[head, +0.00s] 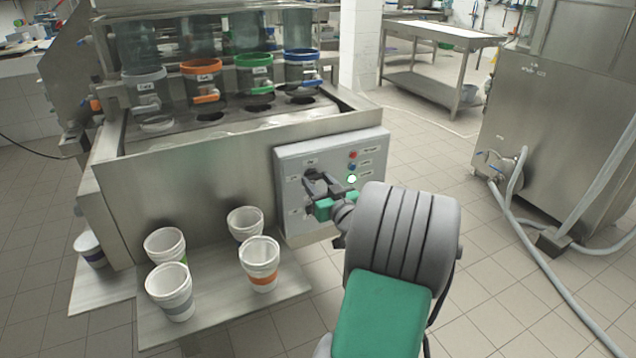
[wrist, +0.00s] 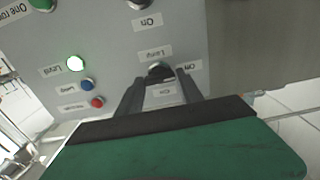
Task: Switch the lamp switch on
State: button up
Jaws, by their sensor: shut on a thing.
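The lamp switch (wrist: 160,70) is a dark knob on the grey control panel (head: 292,158). A "Lamp" label sits beside it in the wrist view, with more small labels around it. My gripper (wrist: 160,82) is shut on the knob, one dark finger on each side. In the head view my gripper (head: 315,184) reaches the panel front and hides the knob. How far the knob is turned is hard to tell. A round light (wrist: 76,63) on the panel glows whitish green; it also shows in the head view (head: 351,179).
Blue (wrist: 88,85) and red (wrist: 97,102) buttons sit near the glowing light. Another dark knob (wrist: 139,3) is at the wrist view's top edge. Several white cups stand on a shelf (head: 215,318) at lower left. Open tiled floor lies right of the panel.

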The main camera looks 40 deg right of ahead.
jog(key=shift+m, duration=0.4)
jog(key=m, duration=0.3)
jog(key=shift+m, duration=0.3)
jog(key=m+p, duration=0.1)
jog(key=m, duration=0.3)
jog(key=shift+r+p, duration=0.1)
jog(key=shift+p, duration=0.3)
jog(key=m+p, duration=0.2)
jog(key=m, duration=0.3)
jog(key=shift+m+p, duration=1.5)
jog(key=shift+m, duration=0.8)
jog(key=shift+f, duration=0.2)
jog(key=o, duration=1.4)
jog(key=shift+s, duration=0.15)
